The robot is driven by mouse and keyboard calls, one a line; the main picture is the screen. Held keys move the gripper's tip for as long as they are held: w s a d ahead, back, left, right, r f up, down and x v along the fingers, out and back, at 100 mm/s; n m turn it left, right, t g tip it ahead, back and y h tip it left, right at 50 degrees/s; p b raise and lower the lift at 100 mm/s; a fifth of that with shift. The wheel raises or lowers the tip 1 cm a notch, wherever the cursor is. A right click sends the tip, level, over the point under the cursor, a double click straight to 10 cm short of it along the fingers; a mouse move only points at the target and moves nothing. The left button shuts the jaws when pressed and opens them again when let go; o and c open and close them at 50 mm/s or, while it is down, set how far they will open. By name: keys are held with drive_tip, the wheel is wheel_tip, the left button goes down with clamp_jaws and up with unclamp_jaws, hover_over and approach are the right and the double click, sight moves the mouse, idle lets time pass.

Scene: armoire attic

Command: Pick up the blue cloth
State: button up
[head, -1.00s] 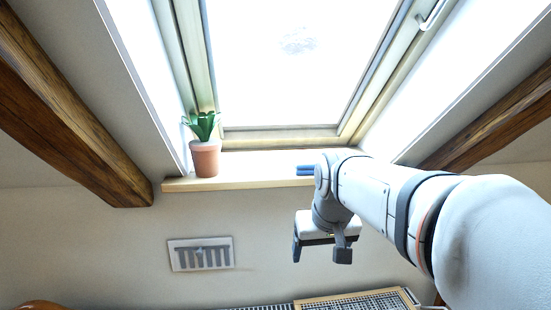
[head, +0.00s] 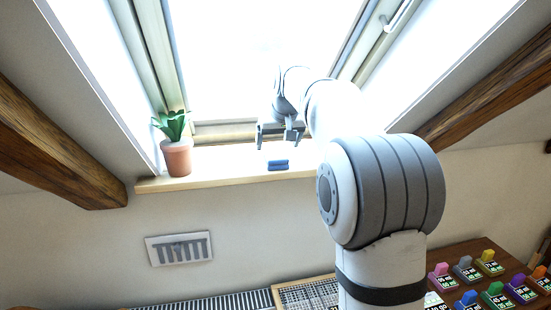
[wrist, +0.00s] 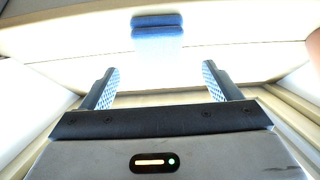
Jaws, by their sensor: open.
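The blue cloth (head: 278,165) lies folded or rolled on the window sill (head: 225,172), right of the middle of its visible length. It also shows in the wrist view (wrist: 157,27) at the top, ahead of the fingers and between their lines. My gripper (head: 280,142) is above the sill and just above the cloth in the head view. In the wrist view my gripper (wrist: 160,75) has its fingers wide apart with nothing between them. The fingers appear apart from the cloth.
A potted plant (head: 177,155) stands on the sill to the left. The bright skylight is behind the gripper. A wall vent (head: 180,249) is below the sill. A wooden table (head: 470,255) with several coloured labelled blocks is at lower right. Wooden beams slope on both sides.

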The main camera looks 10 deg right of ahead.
sight(276, 154)
drive_tip(key=p+x, duration=0.1)
drive_tip(key=x, duration=0.4)
drive_tip(key=shift+w+d+f+p, duration=0.1)
drive_tip(key=shift+w+f+p, duration=0.15)
drive_tip(key=shift+p, duration=0.1)
drive_tip(key=shift+s, duration=0.1)
drive_tip(key=shift+r, duration=0.1)
drive_tip(key=c, duration=1.1)
